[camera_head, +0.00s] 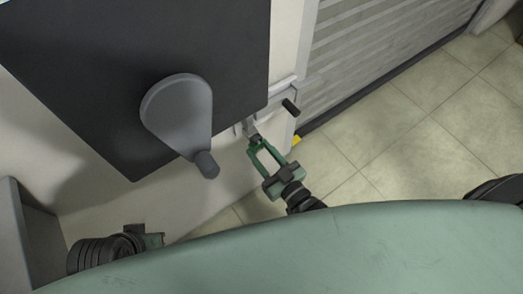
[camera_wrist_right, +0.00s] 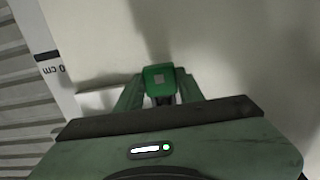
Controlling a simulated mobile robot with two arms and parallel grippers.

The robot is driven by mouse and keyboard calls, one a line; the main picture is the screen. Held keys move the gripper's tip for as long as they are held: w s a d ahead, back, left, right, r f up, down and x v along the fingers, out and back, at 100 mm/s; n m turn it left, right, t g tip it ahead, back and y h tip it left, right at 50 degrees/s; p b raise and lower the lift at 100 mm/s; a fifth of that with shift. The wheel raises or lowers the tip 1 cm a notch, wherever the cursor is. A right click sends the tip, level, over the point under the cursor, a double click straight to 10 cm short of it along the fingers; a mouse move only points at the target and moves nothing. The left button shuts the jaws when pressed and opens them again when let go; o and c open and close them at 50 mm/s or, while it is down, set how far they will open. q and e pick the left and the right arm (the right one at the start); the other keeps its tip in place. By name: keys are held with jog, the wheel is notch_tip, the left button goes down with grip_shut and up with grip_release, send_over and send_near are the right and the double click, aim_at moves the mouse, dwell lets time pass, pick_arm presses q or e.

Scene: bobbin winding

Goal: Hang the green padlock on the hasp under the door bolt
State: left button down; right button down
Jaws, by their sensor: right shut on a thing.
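My right gripper (camera_head: 257,145) is shut on the green padlock (camera_wrist_right: 158,78), which shows between the fingertips in the right wrist view. In the head view the padlock is hard to make out at the fingertips. The door bolt (camera_head: 281,97), pale with a black knob (camera_head: 291,107), is on the light wall just beyond the gripper. A small grey metal part (camera_head: 248,127), possibly the hasp, is right by the fingertips. I cannot tell whether the padlock touches it. My left gripper (camera_head: 153,240) is at the lower left, partly hidden, its jaws unclear.
A dark panel (camera_head: 90,60) with a grey crank-like handle (camera_head: 178,115) covers the upper left, close to the right gripper. A ribbed grey shutter (camera_head: 375,45) stands at the upper right. A small yellow piece (camera_head: 296,140) is near the wall foot. The tiled floor (camera_head: 420,130) is clear.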

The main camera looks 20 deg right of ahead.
jog(key=shift+f, duration=0.15)
jog(key=c, duration=0.8)
grip_release()
